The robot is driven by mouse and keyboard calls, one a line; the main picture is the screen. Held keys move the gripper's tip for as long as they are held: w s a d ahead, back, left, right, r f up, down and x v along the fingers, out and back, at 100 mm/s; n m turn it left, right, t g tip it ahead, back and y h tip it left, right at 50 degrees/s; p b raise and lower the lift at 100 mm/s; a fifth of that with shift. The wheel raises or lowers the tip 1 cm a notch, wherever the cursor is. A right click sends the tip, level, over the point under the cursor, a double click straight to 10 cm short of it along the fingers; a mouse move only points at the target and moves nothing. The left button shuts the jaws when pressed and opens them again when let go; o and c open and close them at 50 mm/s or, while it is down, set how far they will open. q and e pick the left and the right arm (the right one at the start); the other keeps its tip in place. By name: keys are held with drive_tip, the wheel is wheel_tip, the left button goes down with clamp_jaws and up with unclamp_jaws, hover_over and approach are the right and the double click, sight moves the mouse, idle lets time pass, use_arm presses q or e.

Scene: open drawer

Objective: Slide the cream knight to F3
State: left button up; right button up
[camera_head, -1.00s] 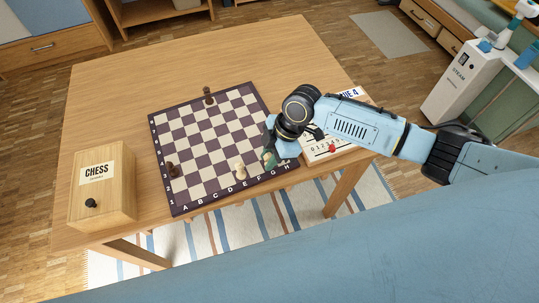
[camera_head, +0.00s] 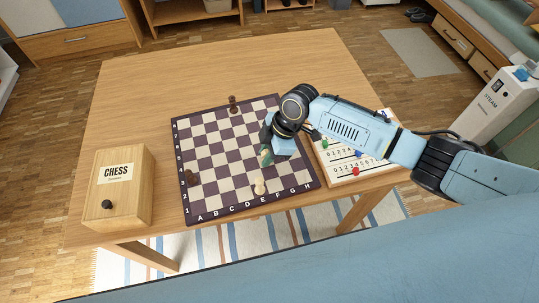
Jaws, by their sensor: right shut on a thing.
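The dark-and-cream chessboard (camera_head: 184,146) lies on the wooden table. My right gripper (camera_head: 266,157) is low over the right half of the board, around the F file and third or fourth rank. It is shut on a piece that I take to be the cream knight; the gripper hides nearly all of it, so its exact square cannot be told. My left gripper is out of view.
Dark pieces stand at the back edge (camera_head: 233,103) and left edge (camera_head: 192,178) of the board. A wooden CHESS box (camera_head: 122,192) stands to the left. A white number board (camera_head: 345,172) lies at the right, partly under my arm. The table's back is clear.

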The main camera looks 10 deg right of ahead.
drive_tip(key=shift+w+a, duration=0.15)
drive_tip(key=shift+w, duration=0.1)
drive_tip(key=o, duration=1)
drive_tip(key=shift+o, duration=0.2)
drive_tip(key=p+v, duration=0.2)
drive_tip(key=v, duration=1.1)
drive_tip(key=shift+r, duration=0.2)
